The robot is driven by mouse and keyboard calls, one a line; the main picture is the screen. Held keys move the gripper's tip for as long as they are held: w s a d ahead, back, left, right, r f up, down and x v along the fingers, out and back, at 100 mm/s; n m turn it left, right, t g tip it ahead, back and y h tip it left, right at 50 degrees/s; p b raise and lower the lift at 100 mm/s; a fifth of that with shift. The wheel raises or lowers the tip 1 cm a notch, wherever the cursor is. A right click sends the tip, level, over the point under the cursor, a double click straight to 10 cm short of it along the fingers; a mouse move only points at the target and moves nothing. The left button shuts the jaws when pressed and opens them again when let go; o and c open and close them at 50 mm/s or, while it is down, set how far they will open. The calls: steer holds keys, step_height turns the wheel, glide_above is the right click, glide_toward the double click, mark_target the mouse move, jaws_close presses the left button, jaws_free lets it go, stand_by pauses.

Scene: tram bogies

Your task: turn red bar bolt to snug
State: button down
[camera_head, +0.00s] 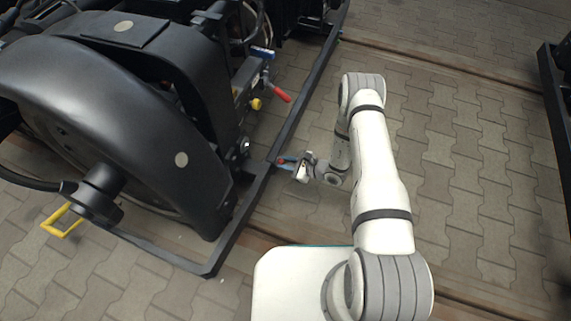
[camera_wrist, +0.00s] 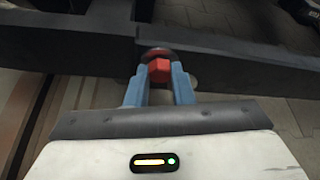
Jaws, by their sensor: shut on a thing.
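The red bar bolt (camera_wrist: 159,70) shows in the wrist view, with a red hex head and a dark round part behind it, set against a black bar (camera_wrist: 75,45). My gripper (camera_wrist: 159,80) has its two blue-grey fingers on either side of the red head, shut on it. In the head view my gripper (camera_head: 287,161) reaches left to the black bar (camera_head: 268,172) beside the bogie. The bolt is a small spot of red between the fingertips there. The bolt's shaft is hidden.
A black bogie with a large wheel cover (camera_head: 90,110) fills the left. A red-handled lever (camera_head: 280,95), a yellow knob (camera_head: 256,104) and a yellow handle (camera_head: 62,221) stick out from it. Another black frame (camera_head: 556,110) stands at the right edge.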

steer(key=m+g+y+b, duration=0.1)
steer(key=m, duration=0.1)
steer(key=m+g+b, duration=0.2)
steer(key=m, duration=0.1)
steer(key=w+m+g+y+b, duration=0.1)
steer(key=m+g+b, duration=0.1)
steer(key=m, duration=0.1)
steer(key=shift+d+f+y, duration=0.15)
steer(key=shift+d+y, duration=0.05)
steer(key=shift+y, duration=0.1)
steer(key=shift+w, duration=0.1)
stand_by(0.6)
steer(key=c, duration=1.3)
jaws_free()
steer(key=shift+o, duration=0.2)
steer(key=p+v, duration=0.2)
steer(key=v, duration=0.5)
steer(key=shift+d, duration=0.4)
steer(key=shift+p, duration=0.3)
